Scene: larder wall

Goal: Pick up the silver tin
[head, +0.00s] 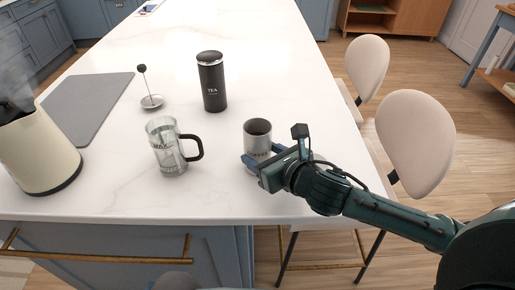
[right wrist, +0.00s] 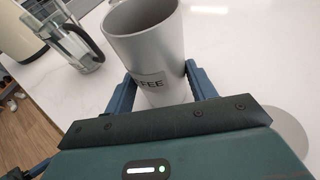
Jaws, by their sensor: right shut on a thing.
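The silver tin (head: 257,135) stands upright near the front right of the white counter, its top open and dark inside. In the right wrist view the tin (right wrist: 150,50) shows a label ending in "FEE". My right gripper (head: 255,163) is around the lower part of the tin, coming from the right. In the right wrist view the blue fingers of the gripper (right wrist: 158,85) press on both sides of it. I cannot tell whether its base touches the counter.
A plunger (head: 151,100), a grey mat (head: 90,100) and a cream kettle (head: 38,150) are further left. Chairs (head: 415,140) stand along the right edge.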

